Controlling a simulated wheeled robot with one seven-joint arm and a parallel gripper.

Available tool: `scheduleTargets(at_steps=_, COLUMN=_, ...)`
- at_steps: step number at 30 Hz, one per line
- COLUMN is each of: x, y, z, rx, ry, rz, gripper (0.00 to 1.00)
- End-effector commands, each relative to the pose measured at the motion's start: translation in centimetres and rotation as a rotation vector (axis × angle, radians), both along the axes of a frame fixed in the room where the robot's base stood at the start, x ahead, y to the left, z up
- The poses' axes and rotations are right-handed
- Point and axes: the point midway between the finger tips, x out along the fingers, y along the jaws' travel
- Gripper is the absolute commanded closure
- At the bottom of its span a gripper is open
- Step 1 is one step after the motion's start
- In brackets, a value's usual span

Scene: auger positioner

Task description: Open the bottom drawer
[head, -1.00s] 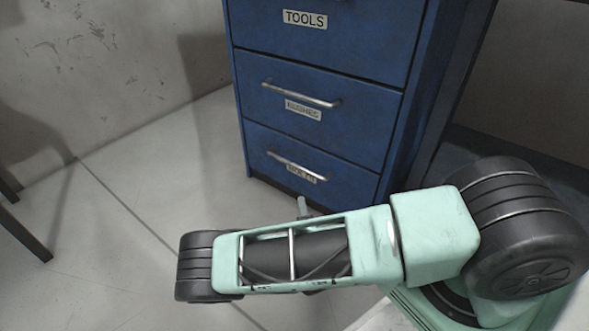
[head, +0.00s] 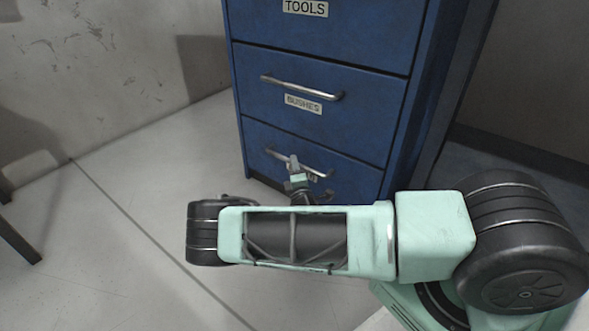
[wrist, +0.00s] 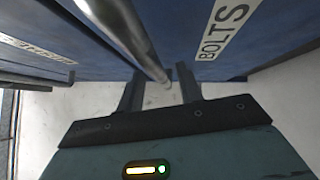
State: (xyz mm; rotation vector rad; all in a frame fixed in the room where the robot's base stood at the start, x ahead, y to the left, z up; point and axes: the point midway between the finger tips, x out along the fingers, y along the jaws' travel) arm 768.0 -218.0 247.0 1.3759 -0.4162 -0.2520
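The blue cabinet's bottom drawer (head: 257,135) appears shut in the head view. Its silver bar handle (head: 318,172) is partly hidden by my gripper (head: 295,170). In the wrist view, a "BOLTS" label (wrist: 222,30) is at the upper right and the handle (wrist: 125,28) slants down from the top left. My gripper (wrist: 159,88) is open, with its two dark fingers apart. The lower end of the handle shows between the fingertips in the picture. I cannot tell whether the fingers touch it.
Above are a shut drawer labelled "BUSHES" (head: 370,115) with its own handle (head: 300,88), and a "TOOLS" drawer (head: 370,35). Open pale floor (head: 130,150) lies in front and to the left. A dark leg (head: 18,235) stands at the left edge.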

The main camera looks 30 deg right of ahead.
Motion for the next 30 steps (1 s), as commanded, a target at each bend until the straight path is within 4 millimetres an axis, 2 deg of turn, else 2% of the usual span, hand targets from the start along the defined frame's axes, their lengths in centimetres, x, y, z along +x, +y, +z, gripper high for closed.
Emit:
scheduleTargets(at_steps=6, x=1.5, y=-0.7, z=0.2, rx=0.000, ry=0.000, rz=0.000, gripper=0.64)
scheduleTargets(at_steps=15, x=1.7, y=-0.8, z=0.3, rx=0.000, ry=0.001, rz=0.000, gripper=0.64)
scheduleTargets(at_steps=19, x=1.7, y=-0.7, z=0.3, rx=0.000, ry=0.001, rz=0.000, gripper=1.00)
scheduleTargets(at_steps=30, x=1.4, y=-0.1, z=0.2, rx=0.001, ry=0.001, rz=0.001, gripper=1.00)
